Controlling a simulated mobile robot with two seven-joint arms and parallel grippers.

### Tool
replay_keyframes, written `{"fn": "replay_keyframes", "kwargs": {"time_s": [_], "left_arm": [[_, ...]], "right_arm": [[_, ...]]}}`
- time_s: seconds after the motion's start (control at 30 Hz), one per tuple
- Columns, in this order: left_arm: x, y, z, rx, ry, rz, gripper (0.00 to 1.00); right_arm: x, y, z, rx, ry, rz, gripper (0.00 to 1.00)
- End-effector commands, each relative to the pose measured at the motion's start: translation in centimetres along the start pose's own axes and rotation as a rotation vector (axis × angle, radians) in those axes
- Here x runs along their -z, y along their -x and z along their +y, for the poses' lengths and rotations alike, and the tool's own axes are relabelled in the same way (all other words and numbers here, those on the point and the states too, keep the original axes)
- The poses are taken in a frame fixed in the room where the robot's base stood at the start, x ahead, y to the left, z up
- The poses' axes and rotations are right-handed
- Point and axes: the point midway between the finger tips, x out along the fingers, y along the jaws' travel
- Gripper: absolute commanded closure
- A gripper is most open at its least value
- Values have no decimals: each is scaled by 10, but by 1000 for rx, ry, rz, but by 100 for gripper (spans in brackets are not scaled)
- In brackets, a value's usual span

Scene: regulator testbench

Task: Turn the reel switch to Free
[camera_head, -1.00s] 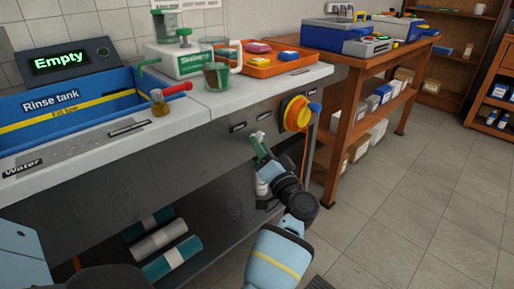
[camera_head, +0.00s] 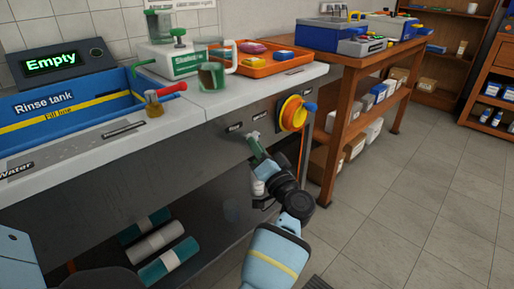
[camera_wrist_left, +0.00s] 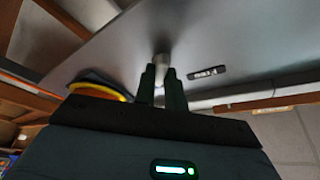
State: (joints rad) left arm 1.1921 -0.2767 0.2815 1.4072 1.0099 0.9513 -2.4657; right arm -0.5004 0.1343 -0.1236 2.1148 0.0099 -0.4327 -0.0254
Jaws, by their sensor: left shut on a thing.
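The reel switch is a small pale metal lever (camera_head: 253,134) on the dark front panel of the bench, just left of the yellow-and-orange hose reel (camera_head: 292,113). My left gripper (camera_head: 256,143) reaches up to it from below right and is shut on it. In the left wrist view the two dark fingers (camera_wrist_left: 163,76) close around the metal lever (camera_wrist_left: 161,62), and the reel's yellow rim (camera_wrist_left: 98,88) shows to the left. The fingers partly hide the lever, so its exact setting cannot be told. My right gripper is not in view.
The blue rinse tank (camera_head: 50,107) and orange tray (camera_head: 262,68) are on the bench top. A wooden table (camera_head: 345,68) stands to the right. Rolled cylinders (camera_head: 160,242) lie under the bench. The tiled floor at right is clear.

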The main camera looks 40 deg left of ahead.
Motion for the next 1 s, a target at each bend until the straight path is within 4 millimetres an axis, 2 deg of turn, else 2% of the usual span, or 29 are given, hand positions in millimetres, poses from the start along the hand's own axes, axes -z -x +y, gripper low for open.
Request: {"fn": "replay_keyframes", "kwargs": {"time_s": [0.37, 0.67, 1.0], "left_arm": [[0, 0, 3, 72, 173, 1, 100], [0, 0, 8, 178, 429, -2, 100], [1, 0, 12, 302, 728, -2, 100]], "right_arm": [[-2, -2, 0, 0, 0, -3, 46], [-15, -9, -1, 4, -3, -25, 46], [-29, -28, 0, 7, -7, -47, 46]]}}
